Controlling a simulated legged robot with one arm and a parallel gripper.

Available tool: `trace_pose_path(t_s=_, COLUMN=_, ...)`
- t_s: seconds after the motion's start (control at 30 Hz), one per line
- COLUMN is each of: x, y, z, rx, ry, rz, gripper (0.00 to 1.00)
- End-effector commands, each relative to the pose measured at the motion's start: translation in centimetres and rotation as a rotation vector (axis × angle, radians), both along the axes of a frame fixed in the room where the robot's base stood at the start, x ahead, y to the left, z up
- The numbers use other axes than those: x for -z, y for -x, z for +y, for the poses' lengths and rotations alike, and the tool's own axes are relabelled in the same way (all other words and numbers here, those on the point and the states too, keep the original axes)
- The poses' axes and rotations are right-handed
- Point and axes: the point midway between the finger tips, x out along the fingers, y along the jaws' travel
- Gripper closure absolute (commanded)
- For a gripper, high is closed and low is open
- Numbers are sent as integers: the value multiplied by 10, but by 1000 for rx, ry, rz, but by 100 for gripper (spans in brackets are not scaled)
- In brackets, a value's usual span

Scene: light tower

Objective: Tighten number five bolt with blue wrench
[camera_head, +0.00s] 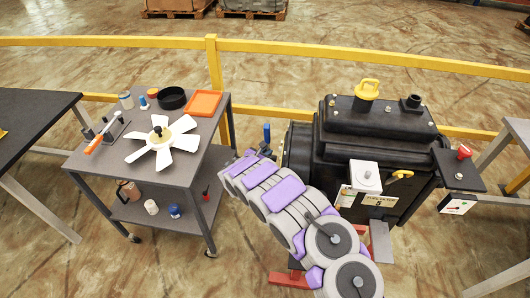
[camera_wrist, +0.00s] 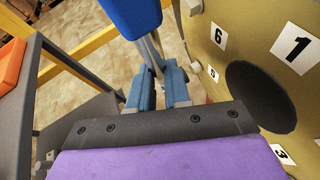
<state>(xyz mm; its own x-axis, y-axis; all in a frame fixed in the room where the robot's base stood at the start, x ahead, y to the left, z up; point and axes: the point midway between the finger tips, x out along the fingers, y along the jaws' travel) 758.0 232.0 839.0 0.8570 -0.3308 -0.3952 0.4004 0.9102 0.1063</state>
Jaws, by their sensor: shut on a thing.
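The blue wrench (camera_wrist: 132,14) is held in my gripper (camera_wrist: 158,85); its blue handle stands up beyond the fingers in the wrist view. The handle also shows as a small blue upright piece (camera_head: 267,132) in the head view, at the left side of the black machine. A tan plate (camera_wrist: 243,45) with number labels and a large dark round opening is to the right of my gripper. The number five label (camera_wrist: 213,72) is on its left edge, close beside the fingers. A small pale bolt-like part (camera_wrist: 196,67) is near it. The wrench's working end is hidden.
The black machine (camera_head: 345,137) stands right of my arm. A grey cart (camera_head: 196,165) on the left carries a white fan (camera_head: 162,143), an orange tray (camera_head: 203,102) and an orange-handled tool (camera_head: 102,136). A yellow railing (camera_head: 212,62) runs behind.

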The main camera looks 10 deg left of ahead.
Motion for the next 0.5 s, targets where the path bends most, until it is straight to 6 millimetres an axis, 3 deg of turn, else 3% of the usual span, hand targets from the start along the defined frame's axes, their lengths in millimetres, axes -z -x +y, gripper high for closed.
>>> trace_pose_path(t_s=0.5, x=-10, y=-12, z=1, rx=0, ry=-7, rz=141, gripper=100)
